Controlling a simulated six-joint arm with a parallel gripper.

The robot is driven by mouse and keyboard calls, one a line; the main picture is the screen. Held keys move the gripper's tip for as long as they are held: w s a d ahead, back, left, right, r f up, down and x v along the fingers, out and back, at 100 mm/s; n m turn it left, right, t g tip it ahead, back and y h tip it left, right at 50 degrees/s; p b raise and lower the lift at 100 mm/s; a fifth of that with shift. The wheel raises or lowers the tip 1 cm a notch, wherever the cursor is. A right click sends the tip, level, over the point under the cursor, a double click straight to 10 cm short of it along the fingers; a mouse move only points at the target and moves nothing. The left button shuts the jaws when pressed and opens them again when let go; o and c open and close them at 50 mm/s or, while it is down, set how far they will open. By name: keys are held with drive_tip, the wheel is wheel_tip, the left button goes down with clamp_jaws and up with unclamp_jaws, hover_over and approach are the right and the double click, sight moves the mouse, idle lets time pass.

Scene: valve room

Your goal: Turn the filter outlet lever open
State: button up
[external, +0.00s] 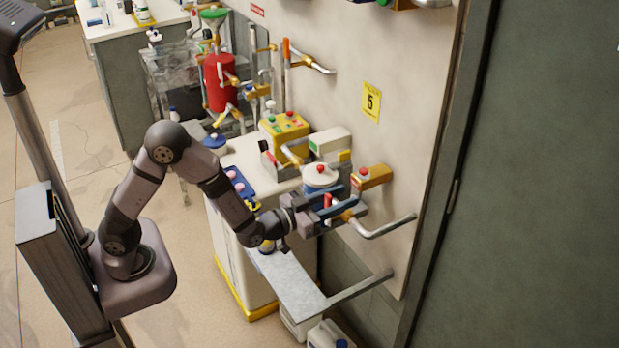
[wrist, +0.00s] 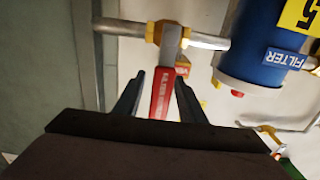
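The filter outlet lever (wrist: 162,92) has a red sleeve with lettering. In the wrist view it runs from a brass valve (wrist: 166,34) toward my gripper, roughly crosswise to the grey pipe (wrist: 205,42). My gripper (wrist: 160,80) is open, with one finger on each side of the lever and visible gaps between. The blue filter (wrist: 258,45) with its FILTER label hangs to the right in this view. In the external view my gripper (external: 357,198) is at the wall piping, and the red lever (external: 327,200) shows partly behind it.
A red-buttoned box (external: 371,177) sits just above the valve. A metal shelf (external: 288,283) lies below my wrist. A yellow button box (external: 284,132) and a red tank (external: 220,82) stand farther back.

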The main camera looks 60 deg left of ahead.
drive_tip(key=shift+w, duration=0.2)
drive_tip(key=shift+c, duration=0.3)
clamp_jaws()
drive_tip(key=shift+d+m, duration=0.2)
drive_tip(key=shift+m, duration=0.1)
drive_tip(key=shift+d+f+m+p, duration=0.15)
drive_tip(key=shift+d+f+m, duration=0.5)
drive_tip(key=shift+m, duration=1)
drive_tip(key=shift+d+f+m+p, duration=0.1)
drive_tip(key=shift+d+f+m, duration=0.15)
drive_tip(key=shift+d+m, duration=1.15)
drive_tip(key=shift+d+f+m+p, duration=0.15)
drive_tip(key=shift+d+f+m, duration=0.35)
drive_tip(key=shift+m, duration=1.45)
